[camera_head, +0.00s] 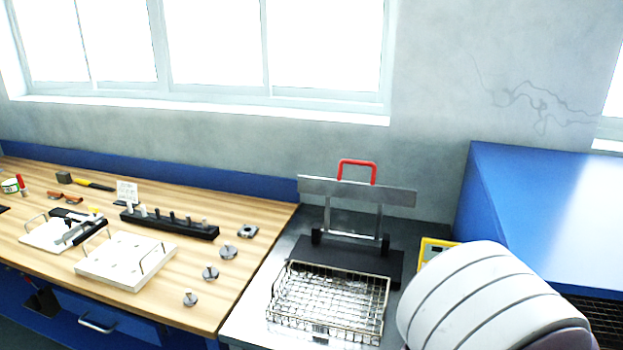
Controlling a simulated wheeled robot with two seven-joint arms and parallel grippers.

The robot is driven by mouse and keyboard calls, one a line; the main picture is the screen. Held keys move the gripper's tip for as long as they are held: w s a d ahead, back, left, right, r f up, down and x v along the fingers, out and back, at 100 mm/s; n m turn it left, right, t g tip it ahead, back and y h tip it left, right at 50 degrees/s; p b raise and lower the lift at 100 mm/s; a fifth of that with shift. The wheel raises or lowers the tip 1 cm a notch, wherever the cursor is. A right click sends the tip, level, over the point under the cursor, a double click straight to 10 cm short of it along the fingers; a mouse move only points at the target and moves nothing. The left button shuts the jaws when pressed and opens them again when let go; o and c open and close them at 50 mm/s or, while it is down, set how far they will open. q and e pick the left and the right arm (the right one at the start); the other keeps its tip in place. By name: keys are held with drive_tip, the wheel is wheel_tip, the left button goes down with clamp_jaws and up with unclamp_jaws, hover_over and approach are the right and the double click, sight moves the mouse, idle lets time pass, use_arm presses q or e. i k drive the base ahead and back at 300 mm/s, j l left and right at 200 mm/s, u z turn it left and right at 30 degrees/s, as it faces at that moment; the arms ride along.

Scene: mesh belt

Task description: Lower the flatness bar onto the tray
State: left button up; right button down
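The flatness bar (340,188) is a long grey metal bar with a red handle (357,164) on top. It rests across a stand with two uprights (379,222) and a dark base (345,258) on the grey bench section. The tray (328,301) is a wire mesh basket in front of the stand. It looks empty, and the bar is behind and above it. A large white rounded part of my arm (490,300) fills the lower right. Neither gripper shows in the head view.
A wooden bench (215,290) on the left holds a black rack of pegs (168,224), white blocks with wire handles (125,262) and several small metal discs. A yellow item (432,250) is right of the stand, partly hidden by my arm. A blue cabinet (540,210) stands at the right.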

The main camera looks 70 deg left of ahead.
sight(382, 196)
drive_tip(key=u, duration=2.3)
